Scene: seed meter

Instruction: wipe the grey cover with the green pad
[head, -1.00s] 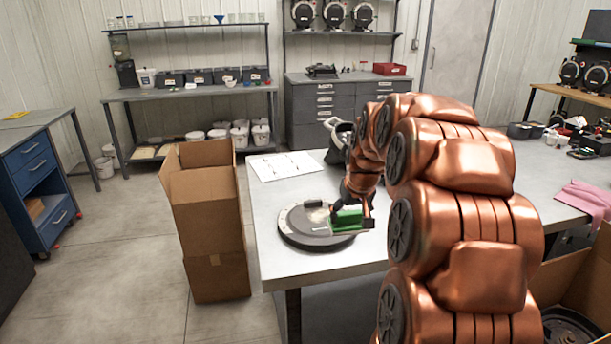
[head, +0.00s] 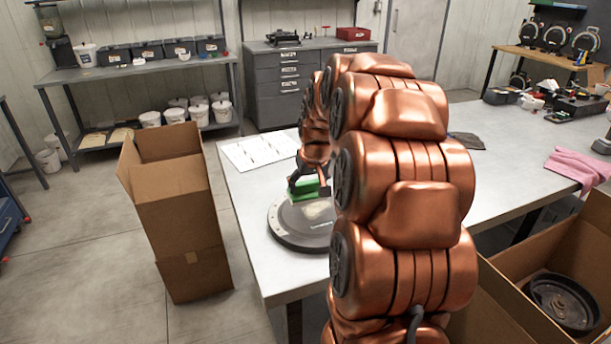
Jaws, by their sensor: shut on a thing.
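The round grey cover (head: 290,229) lies flat on the near left part of the table, with a paler patch on its top. My gripper (head: 303,186) is shut on the green pad (head: 307,191) over the far left part of the cover. The pad looks to be at or just above the cover's surface; I cannot tell if it touches. My copper-coloured arm hides the right edge of the cover and part of the table behind it.
A white printed sheet (head: 262,150) lies behind the cover. A tall open cardboard box (head: 180,215) stands left of the table (head: 245,205). Another box (head: 540,250) at the right holds a dark round part (head: 562,302). A pink cloth (head: 578,166) lies at the table's right; the tabletop between is mostly clear.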

